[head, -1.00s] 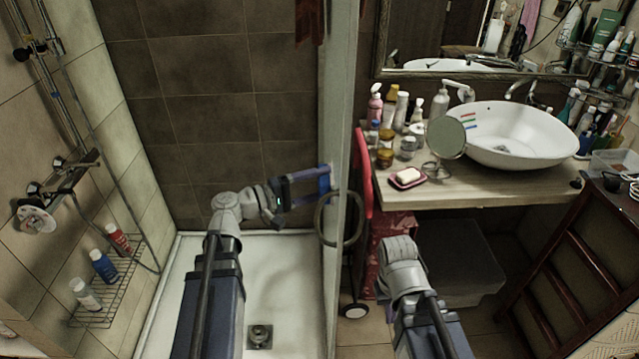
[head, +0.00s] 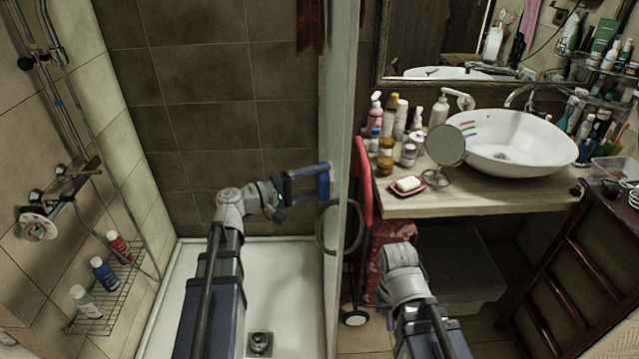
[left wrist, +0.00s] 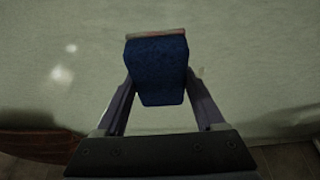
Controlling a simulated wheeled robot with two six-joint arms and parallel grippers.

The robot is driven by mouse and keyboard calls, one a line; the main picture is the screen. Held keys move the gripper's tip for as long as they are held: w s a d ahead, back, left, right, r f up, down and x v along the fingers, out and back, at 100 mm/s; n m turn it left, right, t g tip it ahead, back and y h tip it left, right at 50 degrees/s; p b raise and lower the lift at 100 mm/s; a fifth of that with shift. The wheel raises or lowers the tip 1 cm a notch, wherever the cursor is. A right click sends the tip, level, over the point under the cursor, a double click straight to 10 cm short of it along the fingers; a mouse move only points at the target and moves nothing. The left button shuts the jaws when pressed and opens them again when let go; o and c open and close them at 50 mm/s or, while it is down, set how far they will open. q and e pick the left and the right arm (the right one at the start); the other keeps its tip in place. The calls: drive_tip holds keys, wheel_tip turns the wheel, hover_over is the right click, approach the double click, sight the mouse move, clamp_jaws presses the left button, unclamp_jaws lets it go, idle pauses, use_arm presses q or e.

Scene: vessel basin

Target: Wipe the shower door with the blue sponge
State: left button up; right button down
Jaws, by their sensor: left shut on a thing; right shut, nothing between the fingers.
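The blue sponge (head: 324,182) is held at the shower door (head: 345,110), the upright pane between the shower and the sink area. My left gripper (head: 316,184) is shut on the sponge, on the shower side of the door. In the left wrist view the sponge (left wrist: 157,72) sits between both fingers, its far edge at the pale door surface (left wrist: 255,70). It looks in contact with the pane, though a small gap cannot be ruled out. My right arm is low in front of the counter, and its gripper fingers do not show.
The counter (head: 470,200) at right holds bottles, a soap dish (head: 407,187), a round mirror and a basin (head: 515,142). A wire rack (head: 105,300) with bottles is at the left wall.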

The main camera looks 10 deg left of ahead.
sight(320, 164)
use_arm(q)
drive_tip(key=shift+w+a, duration=0.25)
drive_tip(key=shift+w, duration=0.65)
drive_tip(key=shift+w+a, duration=0.25)
drive_tip(key=shift+w, duration=0.65)
drive_tip(key=shift+r, duration=0.1)
drive_tip(key=shift+d+r+p, duration=0.1)
drive_tip(key=shift+r+p, duration=1)
drive_tip(key=shift+p, duration=0.1)
drive_tip(key=shift+s, duration=0.15)
drive_tip(key=shift+s+d+f, duration=0.1)
drive_tip(key=shift+s+d, duration=0.05)
drive_tip(key=shift+s, duration=0.35)
drive_tip(key=shift+s+d, duration=0.2)
drive_tip(key=shift+s, duration=0.45)
drive_tip(key=shift+s+d, duration=0.15)
drive_tip(key=shift+s, duration=0.45)
drive_tip(key=shift+s, duration=0.1)
